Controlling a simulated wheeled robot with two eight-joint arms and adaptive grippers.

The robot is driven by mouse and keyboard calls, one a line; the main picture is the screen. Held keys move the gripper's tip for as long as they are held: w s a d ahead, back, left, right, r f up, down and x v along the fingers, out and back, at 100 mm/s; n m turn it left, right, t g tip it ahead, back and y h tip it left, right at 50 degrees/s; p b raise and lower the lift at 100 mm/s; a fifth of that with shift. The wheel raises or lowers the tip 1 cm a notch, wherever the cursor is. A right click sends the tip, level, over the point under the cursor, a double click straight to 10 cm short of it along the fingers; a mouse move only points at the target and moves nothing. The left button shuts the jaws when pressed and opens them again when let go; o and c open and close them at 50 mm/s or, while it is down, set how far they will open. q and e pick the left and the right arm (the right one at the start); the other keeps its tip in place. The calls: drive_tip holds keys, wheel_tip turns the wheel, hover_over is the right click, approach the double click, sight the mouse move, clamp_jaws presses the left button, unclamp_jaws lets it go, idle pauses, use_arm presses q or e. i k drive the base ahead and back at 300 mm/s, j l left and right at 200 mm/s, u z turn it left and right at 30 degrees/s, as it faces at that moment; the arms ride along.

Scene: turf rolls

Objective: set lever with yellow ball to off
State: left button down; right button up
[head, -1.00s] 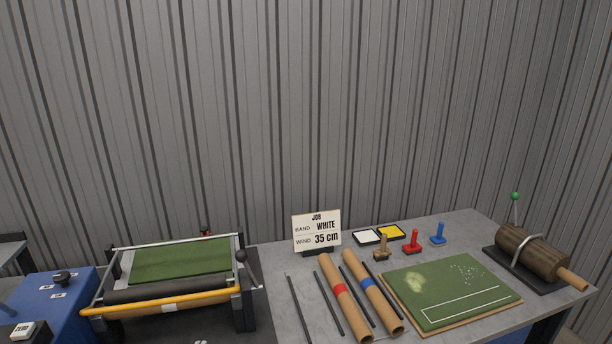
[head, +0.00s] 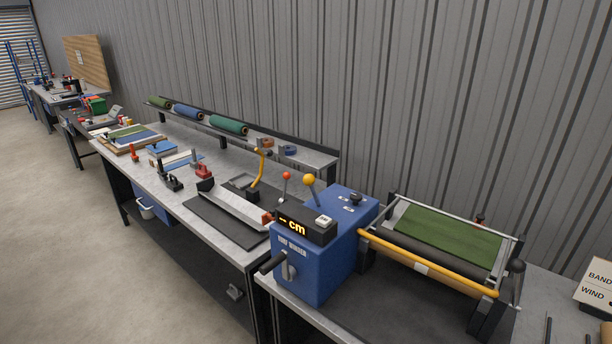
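The lever with the yellow ball (head: 309,180) stands on top of the blue turf winder box (head: 318,262) in the head view. Its short stem rises from the box behind the black "-- cm" display (head: 303,224) and leans a little toward the left. Labels by the lever are too small to read. A lever with a red ball (head: 286,176) stands just left of it, behind the box. Neither of my grippers shows in the head view.
Right of the box is the roller frame with green turf (head: 450,232) and a yellow bar (head: 425,265). To the left is a long grey bench (head: 160,165) with tools and a shelf of turf rolls (head: 228,124). Open floor (head: 60,230) lies at the far left.

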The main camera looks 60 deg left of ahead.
sight(309, 180)
drive_tip(key=j+u, duration=0.1)
drive_tip(key=u, duration=1.8)
